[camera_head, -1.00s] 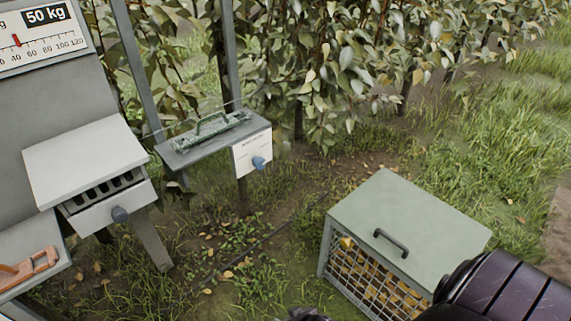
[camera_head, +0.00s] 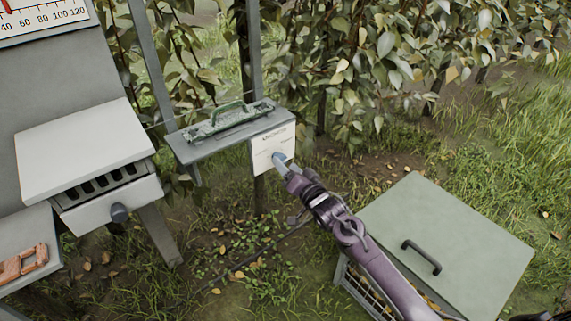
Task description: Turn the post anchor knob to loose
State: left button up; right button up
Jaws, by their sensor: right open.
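The post anchor knob (camera_head: 279,157) is a small blue-grey knob on a white panel (camera_head: 265,146), fixed to the front of a grey shelf on a post. The panel has small print that I cannot read. My right gripper (camera_head: 287,166) reaches up from the lower right, with its open tips right at the knob. The tips partly cover the knob, so I cannot tell whether they touch it or which way it points. My left gripper is out of view.
A green handled tool (camera_head: 230,118) lies on the shelf. Leafy branches hang behind the panel.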

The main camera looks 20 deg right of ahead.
jog(key=shift+x, duration=1.1)
jog(key=c, duration=1)
